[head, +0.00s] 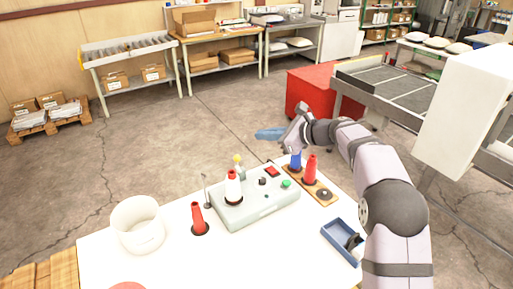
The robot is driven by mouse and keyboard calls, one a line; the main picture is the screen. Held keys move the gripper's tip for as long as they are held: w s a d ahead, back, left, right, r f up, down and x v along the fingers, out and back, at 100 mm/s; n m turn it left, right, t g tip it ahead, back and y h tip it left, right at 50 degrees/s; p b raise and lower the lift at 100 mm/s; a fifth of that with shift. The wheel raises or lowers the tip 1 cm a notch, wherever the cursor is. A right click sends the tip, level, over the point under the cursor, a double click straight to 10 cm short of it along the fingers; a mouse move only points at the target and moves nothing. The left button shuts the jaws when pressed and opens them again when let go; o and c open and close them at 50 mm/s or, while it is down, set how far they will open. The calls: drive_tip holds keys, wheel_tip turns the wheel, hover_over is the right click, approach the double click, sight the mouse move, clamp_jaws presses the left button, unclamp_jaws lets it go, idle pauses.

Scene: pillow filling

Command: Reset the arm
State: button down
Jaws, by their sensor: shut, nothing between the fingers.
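My gripper (290,146) shows in the head view at the far end of my arm, just beyond the back edge of the white table (165,265). Its fingers are small in the view; they are shut with nothing between them. A flat blue piece (270,133) shows just left of the gripper, and I cannot tell whether it touches. My arm reaches in from the lower right, over the table's right side.
On the table are a white cylindrical container (138,225), a red cone (198,219), a grey control box (262,207), a wooden board (322,194) with blue and red cones, and a blue tray (341,246). A red bin (308,92) and conveyor (385,85) stand behind.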

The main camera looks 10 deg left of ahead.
drive_tip(key=shift+d+r, duration=0.35)
drive_tip(key=shift+r, duration=0.25)
drive_tip(key=shift+d+r, duration=0.3)
drive_tip(key=shift+r, duration=0.35)
drive_tip(key=shift+d+r, duration=0.35)
drive_tip(key=shift+r, duration=0.25)
